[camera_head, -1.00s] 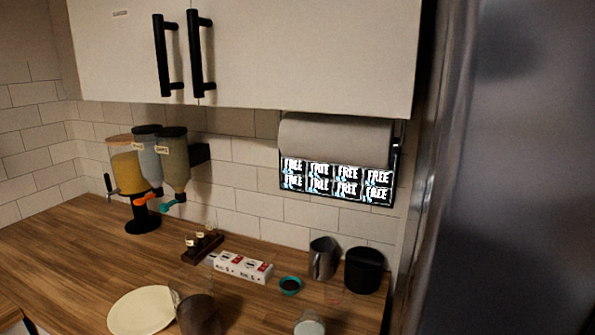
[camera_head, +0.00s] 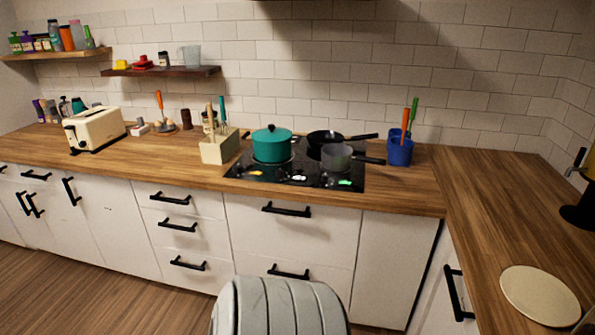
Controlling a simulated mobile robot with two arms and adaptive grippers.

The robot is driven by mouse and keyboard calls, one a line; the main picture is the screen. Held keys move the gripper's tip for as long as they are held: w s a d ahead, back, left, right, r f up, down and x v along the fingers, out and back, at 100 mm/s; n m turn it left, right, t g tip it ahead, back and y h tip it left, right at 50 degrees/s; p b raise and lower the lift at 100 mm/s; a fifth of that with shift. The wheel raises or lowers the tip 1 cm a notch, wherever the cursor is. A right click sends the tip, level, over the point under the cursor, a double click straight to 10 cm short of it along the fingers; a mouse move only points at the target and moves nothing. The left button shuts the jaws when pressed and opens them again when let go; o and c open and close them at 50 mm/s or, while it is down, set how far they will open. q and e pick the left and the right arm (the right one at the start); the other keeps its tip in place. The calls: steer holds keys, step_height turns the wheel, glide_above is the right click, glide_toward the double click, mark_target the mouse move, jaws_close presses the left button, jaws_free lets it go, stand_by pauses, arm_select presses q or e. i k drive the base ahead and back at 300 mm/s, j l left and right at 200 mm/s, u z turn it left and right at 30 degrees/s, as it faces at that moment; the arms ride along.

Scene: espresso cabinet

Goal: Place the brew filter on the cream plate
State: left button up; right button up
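The cream plate (camera_head: 540,296) lies flat on the wooden counter at the lower right of the head view, and its visible top looks empty. I cannot make out the brew filter in the current view. Neither of my grippers shows in this view, so I cannot see where they are relative to the plate.
A black hob (camera_head: 300,172) carries a teal pot (camera_head: 271,144) and dark pans. A blue utensil holder (camera_head: 400,150) stands right of it, a toaster (camera_head: 94,127) far left. A dispenser base (camera_head: 578,216) is cut by the right edge. The right counter between is clear.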

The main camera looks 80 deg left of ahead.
mark_target(540, 293)
steer(key=k+u, duration=0.35)
steer(key=k+j+u, duration=0.1)
steer(key=u, duration=0.2)
steer(key=j+u, duration=0.15)
steer(key=u, duration=1.75)
steer(key=i+l+u, duration=0.1)
steer(key=i+u, duration=0.25)
steer(key=i, duration=0.45)
